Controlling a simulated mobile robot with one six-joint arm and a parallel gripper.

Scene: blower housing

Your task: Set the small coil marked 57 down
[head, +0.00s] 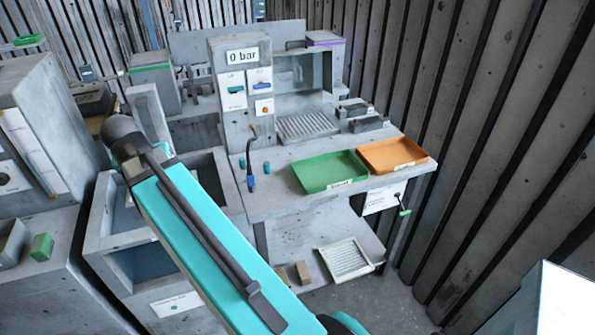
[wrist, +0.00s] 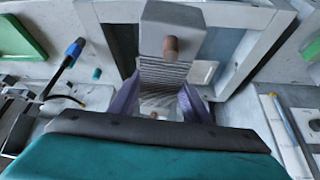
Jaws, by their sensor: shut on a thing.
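In the wrist view my gripper (wrist: 159,103) has a pale purple finger on each side of a grey ribbed block, which I take to be the small coil (wrist: 165,72). The gripper is shut on it. The coil has a grey end cap with a brown round stub and fine ribs along its body. No number can be read on it. It is held over or in front of a grey-walled open frame (wrist: 225,85); the gap below it cannot be judged. In the head view my arm hides the fingers and the coil.
The workbench holds a green tray (head: 328,171), an orange tray (head: 392,155) and a blue-tipped hose (head: 251,181). Grey open bins (head: 110,235) stand left of the bench, partly behind my arm. A ribbed white tray (head: 346,260) lies on the lower shelf. The bench front is mostly clear.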

